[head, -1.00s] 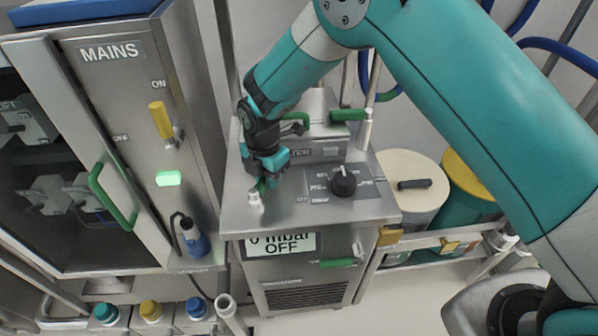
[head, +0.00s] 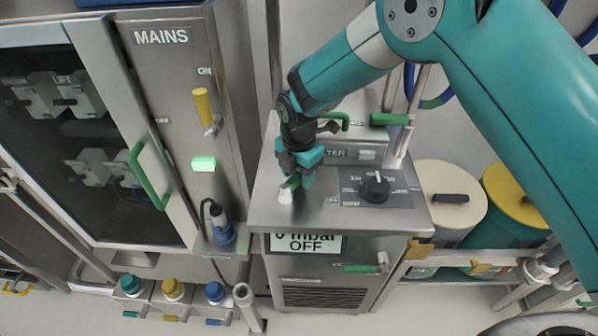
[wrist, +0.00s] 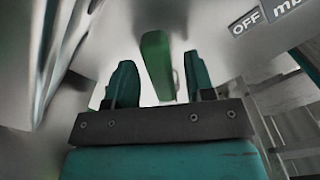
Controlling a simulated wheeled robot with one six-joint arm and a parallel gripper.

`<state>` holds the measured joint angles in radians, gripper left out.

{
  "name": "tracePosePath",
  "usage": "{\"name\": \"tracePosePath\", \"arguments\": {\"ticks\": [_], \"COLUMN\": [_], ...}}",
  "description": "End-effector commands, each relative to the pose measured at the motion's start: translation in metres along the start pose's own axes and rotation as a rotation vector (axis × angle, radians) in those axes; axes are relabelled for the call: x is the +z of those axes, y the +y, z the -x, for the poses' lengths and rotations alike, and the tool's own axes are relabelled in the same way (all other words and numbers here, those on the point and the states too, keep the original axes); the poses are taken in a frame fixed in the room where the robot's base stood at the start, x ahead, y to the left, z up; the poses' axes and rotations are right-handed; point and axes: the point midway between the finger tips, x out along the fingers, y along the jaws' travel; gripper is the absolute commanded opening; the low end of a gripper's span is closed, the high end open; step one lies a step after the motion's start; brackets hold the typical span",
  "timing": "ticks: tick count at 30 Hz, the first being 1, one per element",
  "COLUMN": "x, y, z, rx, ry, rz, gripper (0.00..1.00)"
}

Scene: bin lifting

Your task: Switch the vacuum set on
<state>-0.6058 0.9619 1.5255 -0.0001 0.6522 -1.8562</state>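The vacuum set (head: 262,205) is a steel cabinet in the middle of the head view. Its display (head: 306,243) reads 0 mbar OFF. A black knob (head: 376,187) sits on its sloped top. A small green-handled lever (head: 290,183) on a white base stands at the top's left side. My gripper (head: 298,172) is at this lever and partly hides it. In the wrist view the green handle (wrist: 157,65) stands between my two open fingers (wrist: 160,82), with a gap visible on both sides. An OFF label (wrist: 246,20) shows at upper right there.
Left is the MAINS panel (head: 228,120) with a yellow lever (head: 202,105) and a lit green lamp (head: 203,164). Another green handle (head: 392,119) is behind the knob. A cream drum (head: 447,225) and a yellow-lidded teal drum (head: 512,195) stand right.

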Motion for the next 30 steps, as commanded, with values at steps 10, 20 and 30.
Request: {"name": "tracePosePath", "arguments": {"ticks": [10, 20, 30], "x": [0.0, 0.0, 0.0], "y": [0.001, 0.001, 0.001], "z": [0.028, 0.112, 0.168], "rx": [0.003, 0.005, 0.001], "ry": [-0.001, -0.002, 0.0], "rz": [0.0, 0.0, 0.0], "gripper": [0.49, 0.49, 0.49]}}
